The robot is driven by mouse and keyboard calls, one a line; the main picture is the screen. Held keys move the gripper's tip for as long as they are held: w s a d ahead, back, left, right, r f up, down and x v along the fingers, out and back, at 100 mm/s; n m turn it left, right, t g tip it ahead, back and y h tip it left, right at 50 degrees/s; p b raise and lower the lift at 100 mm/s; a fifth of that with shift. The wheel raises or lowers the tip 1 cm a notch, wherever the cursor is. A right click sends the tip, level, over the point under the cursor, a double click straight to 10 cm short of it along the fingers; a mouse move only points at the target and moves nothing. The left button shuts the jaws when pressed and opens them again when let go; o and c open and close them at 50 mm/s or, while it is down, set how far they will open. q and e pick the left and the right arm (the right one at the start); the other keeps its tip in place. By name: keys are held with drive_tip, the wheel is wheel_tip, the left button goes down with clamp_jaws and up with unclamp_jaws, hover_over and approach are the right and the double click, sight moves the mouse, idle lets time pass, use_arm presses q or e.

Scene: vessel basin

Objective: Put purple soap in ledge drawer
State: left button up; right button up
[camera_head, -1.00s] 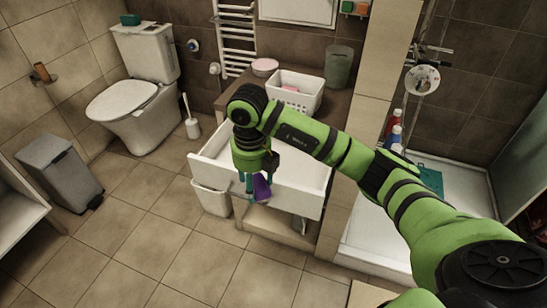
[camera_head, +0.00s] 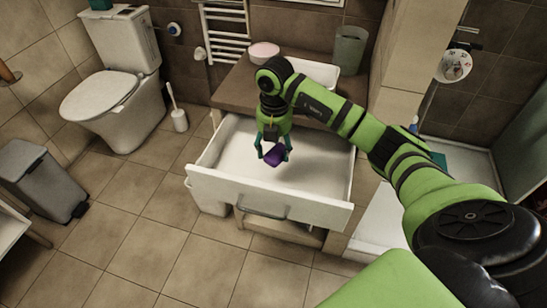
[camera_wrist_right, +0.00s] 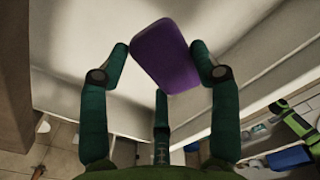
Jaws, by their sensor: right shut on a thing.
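The purple soap (camera_head: 275,153) is a rounded block held in my right gripper (camera_head: 273,151). In the right wrist view the soap (camera_wrist_right: 166,56) sits between the teal fingers (camera_wrist_right: 161,75), tilted, with a finger on either side and a third finger below. The ledge drawer (camera_head: 268,195) is white and pulled open under the brown ledge; its front has a grey handle (camera_head: 262,213). My right gripper is over the open drawer, above its pale, bare-looking interior (camera_head: 315,165). The head view does not show clearly how far the soap is above the drawer bottom. My left gripper is not in view.
On the ledge (camera_head: 237,87) are a pink round container (camera_head: 263,50), a white basket (camera_head: 322,80) partly hidden by my arm, and a grey-green cup (camera_head: 350,48). A toilet (camera_head: 115,100) and grey bin (camera_head: 42,180) stand left. The floor before the drawer is clear.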

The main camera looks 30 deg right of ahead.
sight(275, 150)
drive_tip(key=f, duration=0.3)
drive_tip(key=shift+s, duration=0.2)
drive_tip(key=shift+f, duration=0.35)
wheel_tip(275, 150, down, 3)
drive_tip(key=shift+w, duration=0.1)
drive_tip(key=shift+f, duration=0.2)
drive_tip(key=o, duration=1.2)
drive_tip(key=shift+c, duration=0.2)
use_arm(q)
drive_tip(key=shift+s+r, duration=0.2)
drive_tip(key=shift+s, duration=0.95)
use_arm(e)
drive_tip(key=shift+r, duration=0.1)
